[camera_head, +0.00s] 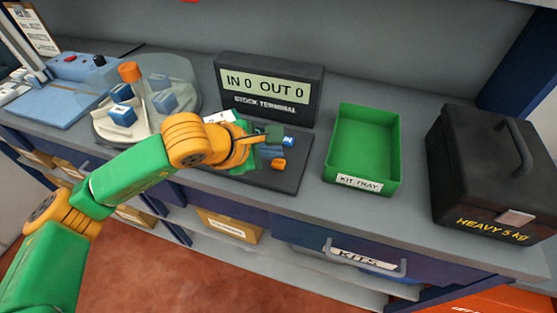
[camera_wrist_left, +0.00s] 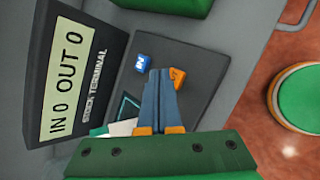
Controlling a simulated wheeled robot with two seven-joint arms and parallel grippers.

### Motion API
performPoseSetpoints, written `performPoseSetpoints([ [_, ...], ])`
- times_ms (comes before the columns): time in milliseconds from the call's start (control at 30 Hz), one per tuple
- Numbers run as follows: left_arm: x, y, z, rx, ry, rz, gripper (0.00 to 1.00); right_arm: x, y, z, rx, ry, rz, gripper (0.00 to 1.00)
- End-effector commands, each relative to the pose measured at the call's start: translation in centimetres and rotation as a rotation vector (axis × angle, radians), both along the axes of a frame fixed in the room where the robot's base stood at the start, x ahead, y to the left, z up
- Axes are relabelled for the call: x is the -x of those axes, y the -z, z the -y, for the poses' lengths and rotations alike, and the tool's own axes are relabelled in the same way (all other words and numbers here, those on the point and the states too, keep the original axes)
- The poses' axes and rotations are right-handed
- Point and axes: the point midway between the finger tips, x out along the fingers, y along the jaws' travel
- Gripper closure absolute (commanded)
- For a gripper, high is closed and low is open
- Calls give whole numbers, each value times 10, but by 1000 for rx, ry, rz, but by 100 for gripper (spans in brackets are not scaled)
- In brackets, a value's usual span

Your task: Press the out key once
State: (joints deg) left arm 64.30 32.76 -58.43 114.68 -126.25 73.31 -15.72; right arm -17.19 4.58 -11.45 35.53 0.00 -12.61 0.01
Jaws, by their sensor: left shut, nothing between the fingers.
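The stock terminal (camera_head: 268,88) stands at the back of the counter, and its display reads IN 0 OUT 0. It also shows in the left wrist view (camera_wrist_left: 75,85). A dark key plate (camera_head: 290,178) lies in front of it. The plate carries a blue IN key (camera_wrist_left: 141,64) and an orange key (camera_wrist_left: 178,77), whose lettering I cannot read clearly. My left gripper (camera_wrist_left: 161,72) is shut and empty, with its blue fingertips close beside the orange key. I cannot tell whether they touch it. My right gripper is not in view.
A green kit tray (camera_head: 336,162) stands right of the plate, and a black heavy box (camera_head: 470,165) stands further right. A round turntable with blue blocks (camera_head: 122,115) and a pale blue device (camera_head: 60,100) are at left. A KITS drawer (camera_head: 345,252) is below the counter.

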Motion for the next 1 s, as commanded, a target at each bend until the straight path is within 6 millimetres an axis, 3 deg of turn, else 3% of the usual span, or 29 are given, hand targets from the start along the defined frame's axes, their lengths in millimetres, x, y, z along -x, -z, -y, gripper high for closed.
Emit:
performPoseSetpoints([
  [767,0,1,0,0,0,0,100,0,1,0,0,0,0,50],
  [1000,0,8,0,1,0,1,100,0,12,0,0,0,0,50],
])
